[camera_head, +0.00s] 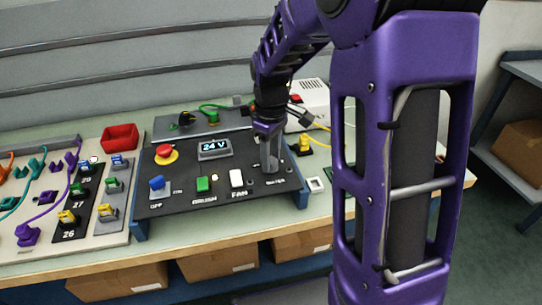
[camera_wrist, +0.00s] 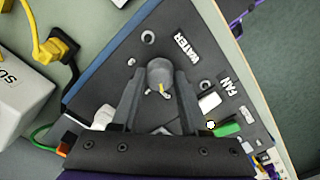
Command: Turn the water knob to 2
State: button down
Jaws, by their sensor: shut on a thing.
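The water knob (camera_wrist: 159,72) is a round grey knob with a yellow pointer mark, beside the WATER label (camera_wrist: 185,48) in the wrist view. My gripper (camera_wrist: 159,84) has one finger on each side of it and is shut on it. In the head view my gripper (camera_head: 269,158) points down onto the right part of the dark control panel (camera_head: 215,188), and its fingers mostly cover the knob. The pointer mark faces the gripper's palm. I cannot read any position numbers around the knob.
The panel also carries a red stop button (camera_head: 164,153), a 24 V display (camera_head: 214,148), a blue switch (camera_head: 157,186), a green brush switch (camera_head: 203,184) and a white fan switch (camera_head: 236,178). A red bin (camera_head: 120,137) stands behind left. A white supply box (camera_head: 305,103) with cables stands behind right.

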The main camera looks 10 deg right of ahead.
jog(key=m, duration=0.4)
jog(key=shift+p, duration=0.4)
jog(key=m, duration=0.3)
jog(key=shift+r+m+p, duration=0.1)
jog(key=shift+m+p, duration=0.25)
jog(key=shift+m, duration=0.05)
jog(key=m, duration=0.3)
jog(key=shift+m+p, duration=0.3)
jog(key=shift+p, duration=0.05)
jog(key=shift+m+p, duration=0.45)
jog(key=shift+m, duration=1.45)
jog(key=shift+c, duration=2.1)
grip_release()
